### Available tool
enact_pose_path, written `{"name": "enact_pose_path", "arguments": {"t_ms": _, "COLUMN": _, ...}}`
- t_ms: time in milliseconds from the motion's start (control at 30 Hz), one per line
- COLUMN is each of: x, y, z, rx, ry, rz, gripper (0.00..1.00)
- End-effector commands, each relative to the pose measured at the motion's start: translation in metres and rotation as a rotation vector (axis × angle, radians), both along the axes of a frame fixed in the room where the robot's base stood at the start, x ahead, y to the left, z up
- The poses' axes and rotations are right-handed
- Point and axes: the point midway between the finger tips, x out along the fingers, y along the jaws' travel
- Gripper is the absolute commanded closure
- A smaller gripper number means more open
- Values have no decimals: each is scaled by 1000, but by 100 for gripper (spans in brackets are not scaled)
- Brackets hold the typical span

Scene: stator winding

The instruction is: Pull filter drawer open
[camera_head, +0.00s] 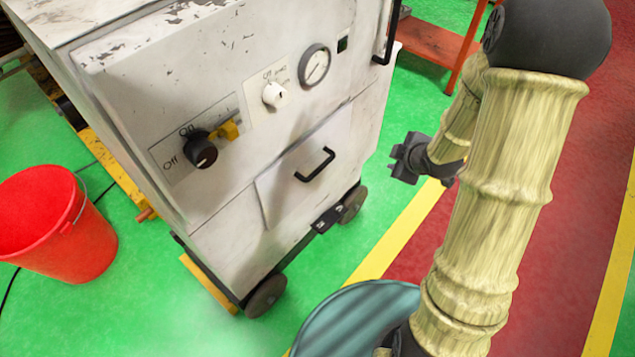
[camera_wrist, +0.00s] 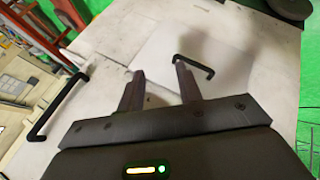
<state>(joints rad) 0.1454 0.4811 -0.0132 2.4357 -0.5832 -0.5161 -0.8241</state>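The filter drawer (camera_head: 285,195) is a white panel low on the front of a worn white wheeled cabinet (camera_head: 215,60). It looks flush with the cabinet front. Its black bar handle (camera_head: 316,166) shows in the head view, and in the wrist view a black handle (camera_wrist: 194,63) shows just beyond my right finger. My gripper (camera_head: 405,158) is to the right of the cabinet in the head view, apart from the drawer handle. In the wrist view my gripper (camera_wrist: 160,82) has its two fingers spread with nothing between them.
A black knob (camera_head: 201,152), a white knob (camera_head: 274,95) and a gauge (camera_head: 314,66) sit above the drawer. Another black handle (camera_wrist: 58,105) is at the wrist view's left. A red bucket (camera_head: 58,222) stands left. Green floor (camera_head: 165,325) is clear in front.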

Motion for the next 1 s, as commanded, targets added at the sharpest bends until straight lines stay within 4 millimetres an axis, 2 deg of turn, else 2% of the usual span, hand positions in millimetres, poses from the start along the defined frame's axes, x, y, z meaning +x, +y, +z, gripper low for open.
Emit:
{"name": "enact_pose_path", "arguments": {"t_ms": 33, "x": 7, "y": 4, "z": -37, "rx": -19, "ry": -46, "rz": 104, "gripper": 65}}
{"name": "enact_pose_path", "arguments": {"t_ms": 100, "x": 16, "y": 13, "z": -65, "rx": -44, "ry": -135, "rz": 265, "gripper": 65}}
{"name": "enact_pose_path", "arguments": {"t_ms": 300, "x": 18, "y": 44, "z": -136, "rx": -69, "ry": -442, "rz": 656, "gripper": 65}}
{"name": "enact_pose_path", "arguments": {"t_ms": 400, "x": 11, "y": 56, "z": -159, "rx": -61, "ry": -608, "rz": 785, "gripper": 65}}
{"name": "enact_pose_path", "arguments": {"t_ms": 500, "x": 2, "y": 63, "z": -170, "rx": -52, "ry": -737, "rz": 856, "gripper": 65}}
{"name": "enact_pose_path", "arguments": {"t_ms": 600, "x": -2, "y": 66, "z": -171, "rx": -47, "ry": -809, "rz": 886, "gripper": 65}}
{"name": "enact_pose_path", "arguments": {"t_ms": 1000, "x": -2, "y": 68, "z": -168, "rx": -49, "ry": -824, "rz": 893, "gripper": 65}}
